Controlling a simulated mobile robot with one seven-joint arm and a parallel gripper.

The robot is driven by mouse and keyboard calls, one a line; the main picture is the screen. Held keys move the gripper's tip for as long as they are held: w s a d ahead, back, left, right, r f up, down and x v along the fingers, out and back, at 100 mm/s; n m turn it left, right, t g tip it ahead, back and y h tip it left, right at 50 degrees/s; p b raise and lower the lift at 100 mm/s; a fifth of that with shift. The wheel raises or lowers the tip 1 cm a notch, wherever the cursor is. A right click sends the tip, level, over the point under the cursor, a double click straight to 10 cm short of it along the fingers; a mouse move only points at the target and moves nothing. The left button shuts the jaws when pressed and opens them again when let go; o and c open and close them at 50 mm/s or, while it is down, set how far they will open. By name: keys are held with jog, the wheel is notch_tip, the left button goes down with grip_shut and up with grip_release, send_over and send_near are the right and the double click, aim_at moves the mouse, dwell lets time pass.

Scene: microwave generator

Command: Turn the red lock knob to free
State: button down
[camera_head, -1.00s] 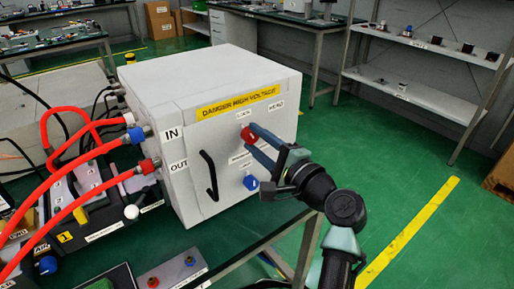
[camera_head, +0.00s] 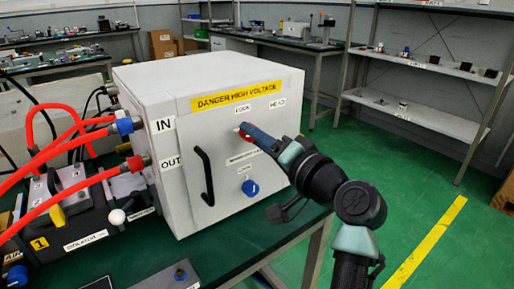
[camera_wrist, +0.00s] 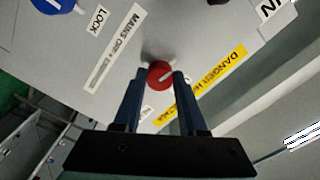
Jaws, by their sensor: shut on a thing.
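The red lock knob (camera_wrist: 158,76) is round with a white pointer line and sits on the front of the white high-voltage box (camera_head: 225,150). In the wrist view it lies between the two blue fingers of my gripper (camera_wrist: 160,73), which is shut on it. The white line slants across the knob in that view. In the head view the fingers (camera_head: 244,130) reach the knob below the LOCK label (camera_head: 241,107) and hide most of it. There one finger overlaps the other.
A blue knob (camera_head: 250,187) sits lower on the same panel, and also shows in the wrist view (camera_wrist: 55,5). A black handle (camera_head: 206,176) stands out left of it. Red hoses (camera_head: 75,145) run into the box's left side. A green bench (camera_head: 225,250) lies below.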

jog(key=shift+n+b, duration=0.65)
jog(key=shift+n, duration=0.35)
jog(key=shift+c, duration=2.3)
grip_release()
jog(key=p+v, duration=0.1)
jog(key=v, duration=1.2)
